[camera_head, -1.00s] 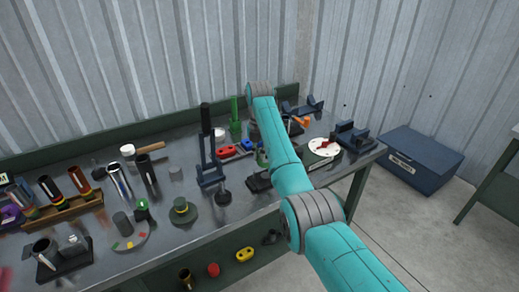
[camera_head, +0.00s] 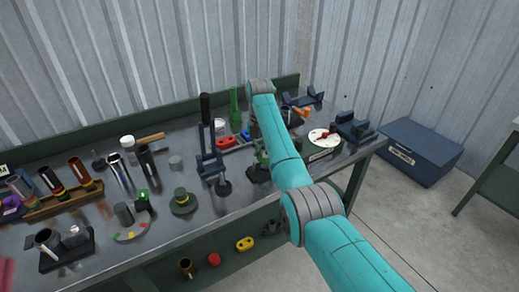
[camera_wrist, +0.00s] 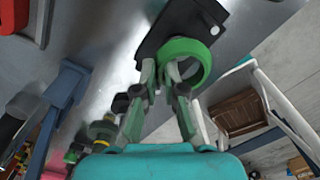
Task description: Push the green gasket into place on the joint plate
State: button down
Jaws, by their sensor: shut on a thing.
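The green gasket (camera_wrist: 186,46) is a thick green ring in the wrist view, at the tips of my gripper (camera_wrist: 161,72). My gripper is shut on the ring's near-left wall, and the right finger crosses in front of the ring's opening. A dark plate (camera_wrist: 168,28) with a light pin (camera_wrist: 213,30) lies just beyond the gasket and overlaps it in the picture; it may be the joint plate. I cannot tell whether gasket and plate touch. In the head view my arm largely hides the gripper, and I cannot make out the gasket clearly.
A blue clamp stand (camera_head: 208,160) stands left of my arm, near a red block (camera_head: 226,142). A white dial (camera_head: 322,138) and a dark blue vise (camera_head: 352,130) sit to the right. Several tubes stand left.

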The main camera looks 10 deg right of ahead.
aim_at(260, 167)
jog(key=shift+f, duration=2.15)
jog(key=c, duration=1.2)
grip_release()
